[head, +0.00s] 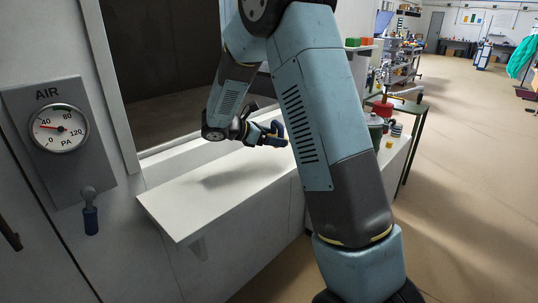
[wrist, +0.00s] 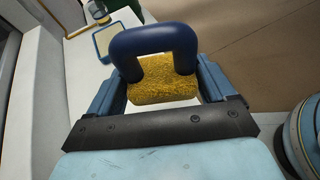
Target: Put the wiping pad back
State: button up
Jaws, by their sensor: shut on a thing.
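The wiping pad (wrist: 165,88) shows in the wrist view as a fuzzy yellow block with a thick dark blue arched handle. My gripper (wrist: 160,78) is shut on it, with one blue finger on each side. In the head view my gripper (head: 272,135) is above the white shelf, beside my own arm link, which hides much of the view. Only a small bit of what it holds shows there. A blue-edged square (wrist: 96,45) lies on the pale surface beyond the pad in the wrist view; whether it is a tray or a mat I cannot tell.
The white shelf (head: 190,205) is bare at its near left part. A pot (head: 376,128), a red-topped item (head: 383,109) and a small yellow item (head: 389,143) stand at its far right end. An air gauge (head: 60,128) is on the wall at left.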

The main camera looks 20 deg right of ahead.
send_over(269, 160)
notch_tip(269, 160, down, 6)
jog(key=shift+f, duration=0.1)
jog(key=shift+w+f, duration=0.1)
jog(key=shift+f, duration=1.45)
jog(key=o, duration=1.1)
